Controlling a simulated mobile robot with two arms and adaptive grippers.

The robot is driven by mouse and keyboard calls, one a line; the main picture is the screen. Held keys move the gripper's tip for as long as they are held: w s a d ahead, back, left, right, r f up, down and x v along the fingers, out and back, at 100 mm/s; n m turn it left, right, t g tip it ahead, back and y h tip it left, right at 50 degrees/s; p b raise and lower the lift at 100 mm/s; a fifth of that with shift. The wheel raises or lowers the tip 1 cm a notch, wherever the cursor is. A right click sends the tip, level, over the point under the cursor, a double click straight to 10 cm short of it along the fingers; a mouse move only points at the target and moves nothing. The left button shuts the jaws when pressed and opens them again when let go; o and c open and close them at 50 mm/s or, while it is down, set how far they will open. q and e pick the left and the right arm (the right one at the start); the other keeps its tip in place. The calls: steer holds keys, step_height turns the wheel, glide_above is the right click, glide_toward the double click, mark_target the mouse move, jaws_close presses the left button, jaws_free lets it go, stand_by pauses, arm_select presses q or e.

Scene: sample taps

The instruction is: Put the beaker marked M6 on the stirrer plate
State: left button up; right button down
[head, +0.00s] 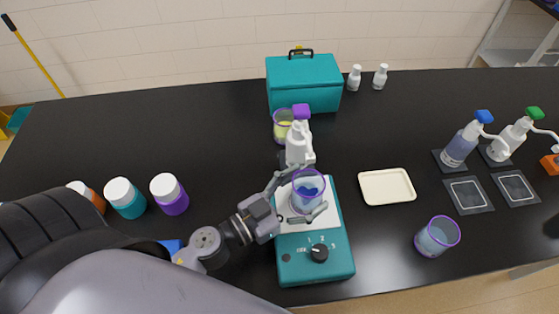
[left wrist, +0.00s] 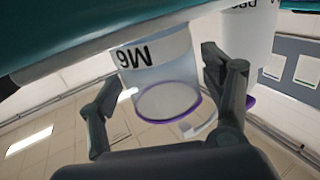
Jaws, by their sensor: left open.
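The beaker marked M6 (head: 308,190) has a purple rim and blue liquid. It appears to stand upright on the white top of the teal stirrer plate (head: 315,262). In the left wrist view the picture is upside down, and the M6 label shows on the beaker (left wrist: 160,80) beside the stirrer's teal body (left wrist: 90,28). My left gripper (head: 310,187) is open, with one finger on each side of the beaker. In the left wrist view a gap shows between the fingers (left wrist: 160,85) and the beaker. My right gripper is not in view.
A white dispenser bottle (head: 299,146) and a beaker with yellow liquid (head: 283,126) stand behind the stirrer. An empty cream tray (head: 387,187) and another purple-rimmed beaker (head: 437,236) are to the right. Several capped jars (head: 168,194) stand left. A teal case (head: 304,84) is at the back.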

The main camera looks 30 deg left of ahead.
arm_select(q)
steer(key=b+v, duration=0.4)
steer(key=v, duration=0.7)
steer(key=shift+s, duration=0.1)
stand_by(1.3)
steer(key=shift+c, duration=0.2)
stand_by(0.5)
